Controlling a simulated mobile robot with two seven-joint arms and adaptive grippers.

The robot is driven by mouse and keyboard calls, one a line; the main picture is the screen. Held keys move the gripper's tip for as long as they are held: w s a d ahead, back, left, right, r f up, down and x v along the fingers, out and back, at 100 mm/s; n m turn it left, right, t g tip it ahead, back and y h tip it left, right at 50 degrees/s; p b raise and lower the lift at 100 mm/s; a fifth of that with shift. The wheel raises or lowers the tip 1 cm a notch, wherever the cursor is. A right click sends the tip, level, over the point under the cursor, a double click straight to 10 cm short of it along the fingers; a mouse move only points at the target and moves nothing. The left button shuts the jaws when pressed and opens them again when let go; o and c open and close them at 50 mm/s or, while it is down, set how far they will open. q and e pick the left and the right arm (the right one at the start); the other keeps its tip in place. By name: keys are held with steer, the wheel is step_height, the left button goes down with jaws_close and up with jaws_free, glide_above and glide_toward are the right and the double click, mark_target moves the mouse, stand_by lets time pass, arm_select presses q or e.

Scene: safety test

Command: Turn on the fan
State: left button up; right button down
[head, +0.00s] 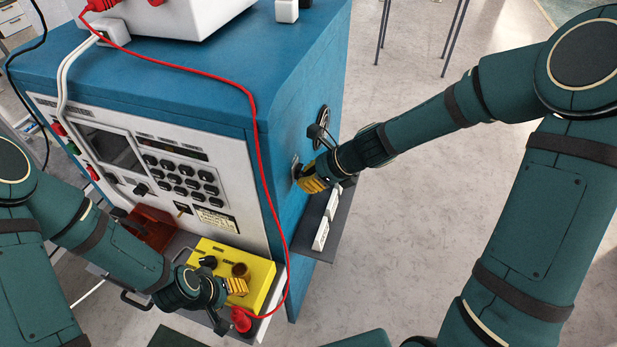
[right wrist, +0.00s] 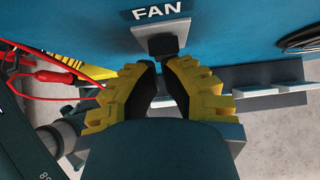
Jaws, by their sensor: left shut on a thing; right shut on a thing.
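The fan switch (right wrist: 162,42) is a grey plate with a black part, under a white FAN label (right wrist: 157,11) on the blue cabinet's side. It also shows in the head view (head: 296,168). My right gripper (head: 309,181) is at the switch. In the right wrist view its yellow and black fingers (right wrist: 160,82) close at the black part, and their tips hide what they hold. My left gripper (head: 240,286) is shut at the yellow box (head: 262,272), just below its brown round knob (head: 240,270). The exact part it grips is hidden.
The blue cabinet (head: 180,75) has a white front panel (head: 235,178) with black knobs. A red cable (head: 255,125) hangs across its corner to a red plug (head: 241,320). The floor at right is open.

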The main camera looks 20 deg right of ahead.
arm_select(q)
steer(key=shift+w+r, duration=0.2)
steer(key=shift+r, duration=0.25)
arm_select(e)
steer(key=shift+a+r, duration=0.1)
steer(key=shift+r, duration=0.3)
arm_select(q)
steer(key=shift+f, duration=0.1)
steer(key=shift+s, duration=0.1)
arm_select(e)
steer(key=v, duration=1.2)
